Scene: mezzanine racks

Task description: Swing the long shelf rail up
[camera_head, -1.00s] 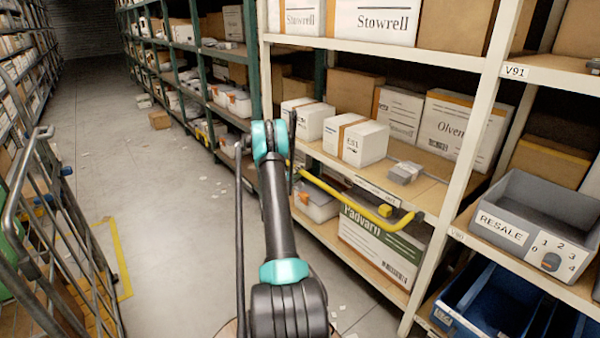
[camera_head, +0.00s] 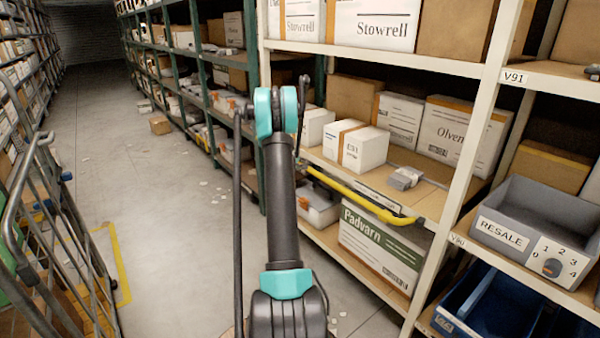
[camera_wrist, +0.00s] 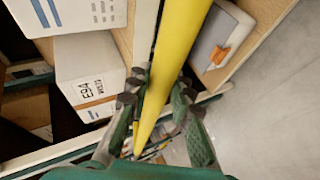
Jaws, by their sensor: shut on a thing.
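The long yellow shelf rail (camera_head: 352,194) runs along the front of the shelf in the head view, just below the shelf's front edge. Its near end meets a dark bracket close to the cream upright. Its far end goes out of sight behind my arm. In the wrist view the rail (camera_wrist: 180,50) passes between the fingers of my gripper (camera_wrist: 157,92), which is shut on it. In the head view the fingers are hidden behind my arm.
White cartons (camera_head: 363,149) and a small grey item (camera_head: 405,178) sit on the shelf above the rail. A Padvarn box (camera_head: 378,247) stands below it. A grey RESALE bin (camera_head: 540,225) is at right.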

